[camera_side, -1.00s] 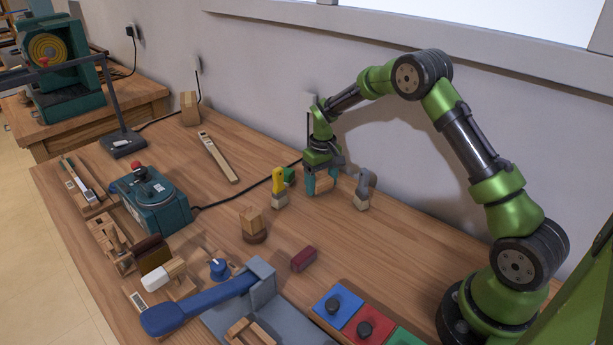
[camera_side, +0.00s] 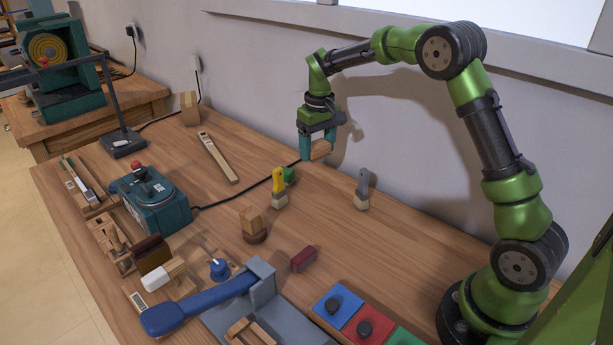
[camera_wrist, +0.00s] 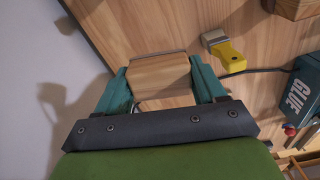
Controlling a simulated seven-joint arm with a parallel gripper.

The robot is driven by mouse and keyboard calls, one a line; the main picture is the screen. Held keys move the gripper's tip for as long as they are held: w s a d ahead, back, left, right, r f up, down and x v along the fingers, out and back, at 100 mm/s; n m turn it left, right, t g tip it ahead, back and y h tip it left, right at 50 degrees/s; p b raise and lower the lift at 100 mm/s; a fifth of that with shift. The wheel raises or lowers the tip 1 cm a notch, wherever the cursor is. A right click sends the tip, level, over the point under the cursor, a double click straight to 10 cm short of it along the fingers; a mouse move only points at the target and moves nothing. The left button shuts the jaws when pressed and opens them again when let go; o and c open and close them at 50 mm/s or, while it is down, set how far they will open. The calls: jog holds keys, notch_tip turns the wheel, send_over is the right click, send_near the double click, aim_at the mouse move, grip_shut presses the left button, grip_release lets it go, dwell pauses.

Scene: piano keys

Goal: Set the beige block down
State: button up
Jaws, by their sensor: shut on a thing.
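The beige block (camera_side: 320,150) is a small wooden block. My gripper (camera_side: 319,147) is shut on it, with one teal finger on each side. The block is raised clear of the table, near the wall at the back. In the wrist view the beige block (camera_wrist: 162,78) sits between the teal fingers of my gripper (camera_wrist: 162,85). The wooden table (camera_side: 235,205) lies below it.
A yellow-handled brush (camera_side: 279,187) with a green thing beside it and a grey-handled brush (camera_side: 363,190) stand near below. A wooden block (camera_side: 251,221) on a round base, a red block (camera_side: 303,259) and a teal glue machine (camera_side: 152,200) stand farther forward. Bare table lies between the brushes.

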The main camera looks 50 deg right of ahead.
jog(key=s+a+r+n, duration=0.1)
jog(key=s+a, duration=0.5)
jog(key=s, duration=0.1)
jog(key=n, duration=0.1)
send_over(354, 251)
notch_tip(354, 251, down, 9)
jog(key=shift+s+r, duration=0.1)
jog(key=shift+f, duration=2.15)
jog(key=shift+f, duration=0.15)
jog(key=o, duration=1)
jog(key=shift+o, duration=0.2)
